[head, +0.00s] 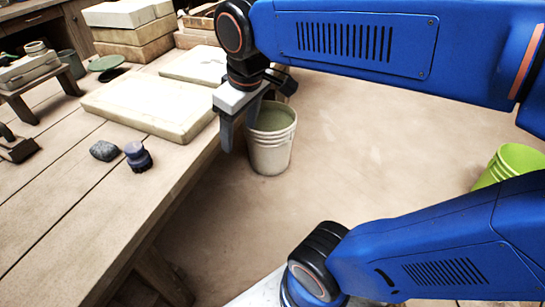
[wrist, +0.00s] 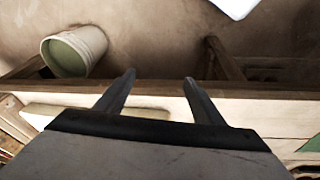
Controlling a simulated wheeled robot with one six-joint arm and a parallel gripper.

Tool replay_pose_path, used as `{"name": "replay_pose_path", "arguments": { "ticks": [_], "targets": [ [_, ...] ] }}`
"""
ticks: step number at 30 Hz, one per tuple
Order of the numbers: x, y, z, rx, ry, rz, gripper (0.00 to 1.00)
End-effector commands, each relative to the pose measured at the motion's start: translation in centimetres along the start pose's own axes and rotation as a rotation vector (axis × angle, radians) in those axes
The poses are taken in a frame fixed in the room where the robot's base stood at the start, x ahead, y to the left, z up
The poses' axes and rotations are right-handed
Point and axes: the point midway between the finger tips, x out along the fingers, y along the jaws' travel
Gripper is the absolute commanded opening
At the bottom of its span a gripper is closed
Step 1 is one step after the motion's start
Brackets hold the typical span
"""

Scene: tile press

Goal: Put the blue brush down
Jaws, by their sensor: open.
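A small dark blue, round, knobbed object (head: 138,157), which looks like the blue brush, stands on the wooden table (head: 95,215) near its right edge. My gripper (head: 238,132) is open, with nothing seen between its fingers. It hangs at the table's right edge, to the right of the blue object and apart from it. In the wrist view the two fingers of my gripper (wrist: 160,78) are spread apart and empty. The blue object does not show in the wrist view.
A grey lump (head: 104,151) lies beside the blue object. Pale slabs (head: 150,105) lie behind it. A pale bucket (head: 270,155) with greenish contents stands on the floor behind my gripper; a green bucket (head: 508,165) is at far right. The table's front is mostly clear.

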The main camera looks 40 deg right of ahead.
Motion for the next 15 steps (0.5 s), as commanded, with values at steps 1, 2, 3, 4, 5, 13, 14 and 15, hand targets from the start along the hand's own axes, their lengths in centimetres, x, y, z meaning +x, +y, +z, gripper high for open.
{"name": "replay_pose_path", "arguments": {
  "ticks": [1,2,3,4,5,13,14,15],
  "targets": [
    [0.5,0.4,1.8,0.063,0.022,0.009,0.63],
    [0.9,0.6,2.7,0.097,0.034,0.014,0.63],
    [1.4,0.7,3.8,0.143,0.050,0.019,0.63],
    [1.7,0.8,4.6,0.176,0.063,0.023,0.63],
    [2.0,0.9,5.3,0.206,0.073,0.027,0.63],
    [4.1,1.1,9.1,0.370,0.135,0.048,0.63],
    [4.2,1.1,9.2,0.376,0.137,0.049,0.63],
    [4.3,1.1,9.3,0.382,0.139,0.049,0.63]
  ]
}}
